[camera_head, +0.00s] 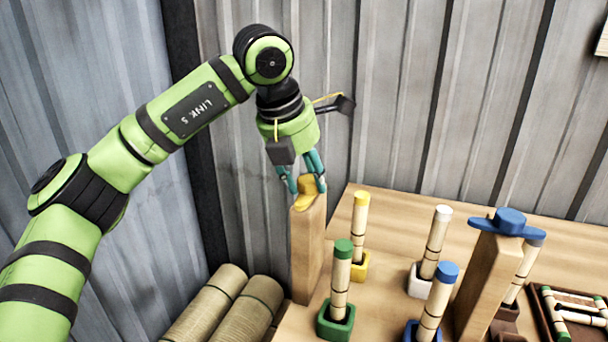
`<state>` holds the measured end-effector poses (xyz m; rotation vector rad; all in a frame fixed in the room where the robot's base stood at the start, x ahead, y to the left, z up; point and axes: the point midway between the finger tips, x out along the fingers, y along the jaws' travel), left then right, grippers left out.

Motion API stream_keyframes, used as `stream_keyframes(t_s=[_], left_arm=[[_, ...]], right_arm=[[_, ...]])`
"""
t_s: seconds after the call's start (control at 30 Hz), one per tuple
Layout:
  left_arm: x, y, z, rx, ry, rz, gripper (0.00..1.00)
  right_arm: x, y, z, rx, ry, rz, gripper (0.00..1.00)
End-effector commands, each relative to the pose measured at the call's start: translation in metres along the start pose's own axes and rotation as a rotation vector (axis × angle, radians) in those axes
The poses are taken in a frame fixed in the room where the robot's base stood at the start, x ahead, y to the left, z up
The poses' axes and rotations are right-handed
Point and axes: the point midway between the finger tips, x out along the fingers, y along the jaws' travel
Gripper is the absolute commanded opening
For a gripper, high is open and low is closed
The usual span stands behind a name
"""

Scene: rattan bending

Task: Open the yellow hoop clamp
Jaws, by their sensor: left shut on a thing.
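The yellow hoop clamp (306,194) sits on top of a wooden post (306,248) at the left end of the table. My left gripper (307,186) points down over the post, and its teal fingers are shut on the yellow clamp. The fingers partly hide the clamp, so I cannot tell how far its parts are turned. My right gripper is not in view.
Rattan sticks in coloured holders stand right of the post: yellow (360,222), green (342,280), white (436,240) and blue (438,298). A second post (488,280) carries a blue clamp (508,222). Rattan bundles (222,308) lie at lower left. A corrugated wall stands behind.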

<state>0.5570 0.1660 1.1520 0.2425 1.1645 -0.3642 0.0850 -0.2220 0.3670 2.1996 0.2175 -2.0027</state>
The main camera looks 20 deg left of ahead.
Motion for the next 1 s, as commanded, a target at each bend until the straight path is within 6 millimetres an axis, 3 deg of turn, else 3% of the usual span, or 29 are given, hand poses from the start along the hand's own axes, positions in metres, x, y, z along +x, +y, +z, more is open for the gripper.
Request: stream_keyframes(t_s=[0.1,0.13,0.17,0.57,0.73,1.0], left_arm=[[-0.004,-0.001,0.004,-0.001,-0.018,-0.002,0.10],[-0.004,-0.001,0.004,-0.001,-0.019,-0.002,0.50],[-0.004,-0.001,0.004,-0.001,-0.019,-0.002,0.62],[-0.005,0.000,0.002,-0.001,-0.010,0.000,0.63],[-0.029,-0.001,0.003,0.000,-0.012,0.001,0.63],[-0.087,-0.002,0.004,0.000,-0.015,0.000,0.63]], right_arm=[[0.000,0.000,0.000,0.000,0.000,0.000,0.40],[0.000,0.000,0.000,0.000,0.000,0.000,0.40],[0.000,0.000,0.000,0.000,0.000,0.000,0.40],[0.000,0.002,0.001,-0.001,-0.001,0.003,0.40],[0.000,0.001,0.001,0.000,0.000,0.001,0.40],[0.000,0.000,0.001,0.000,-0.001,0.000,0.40]])
